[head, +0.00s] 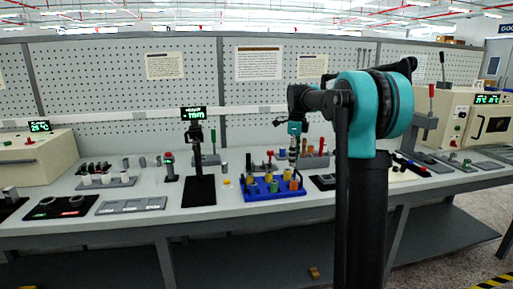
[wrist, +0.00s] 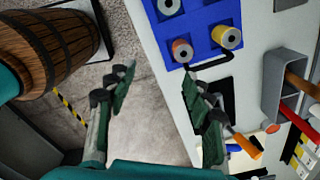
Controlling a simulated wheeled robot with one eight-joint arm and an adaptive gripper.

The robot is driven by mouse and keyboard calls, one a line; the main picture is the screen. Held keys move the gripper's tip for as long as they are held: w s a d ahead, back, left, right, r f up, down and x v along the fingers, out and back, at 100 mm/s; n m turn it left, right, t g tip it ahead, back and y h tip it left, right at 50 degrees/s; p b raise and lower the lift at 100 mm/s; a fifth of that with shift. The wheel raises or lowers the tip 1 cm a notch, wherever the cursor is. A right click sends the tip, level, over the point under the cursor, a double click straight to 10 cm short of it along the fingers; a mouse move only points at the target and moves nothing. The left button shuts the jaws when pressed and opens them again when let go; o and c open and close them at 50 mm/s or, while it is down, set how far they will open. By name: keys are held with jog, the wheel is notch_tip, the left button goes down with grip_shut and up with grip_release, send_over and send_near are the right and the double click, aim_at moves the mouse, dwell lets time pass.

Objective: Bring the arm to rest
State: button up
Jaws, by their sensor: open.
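My gripper (head: 293,158) hangs from the arm over the workbench, near the blue spool rack (head: 262,194), in the head view. In the wrist view its two green-padded fingers (wrist: 160,76) are spread apart with nothing between them. Several coloured spools stand on the rack, among them an orange one (wrist: 182,50) and a yellow one (wrist: 228,37) in the wrist view. The fingers are clear of the spools there. The arm is bent, with its forearm reaching left from the teal elbow; the gripper is small and partly hard to make out in the head view.
A black stand with a green display (head: 194,113) rises left of the rack. A grey bin with tools (wrist: 285,85) and an orange-handled tool (wrist: 245,145) lie beside the fingers' side of the bench. A wooden barrel (wrist: 48,45) shows at the left. A pegboard (head: 120,75) backs the bench.

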jog(key=s+d+f+n+t, duration=0.2)
jog(key=s+f+n, duration=0.8)
jog(key=s, duration=0.6)
jog(key=s+d+f+n+t, duration=0.2)
jog(key=s+f+n, duration=0.9)
jog(key=s, duration=0.6)
notch_tip(320, 180, down, 2)
jog(key=shift+s+f+n, duration=0.1)
jog(key=shift+s+n, duration=0.15)
jog(key=shift+n, duration=0.05)
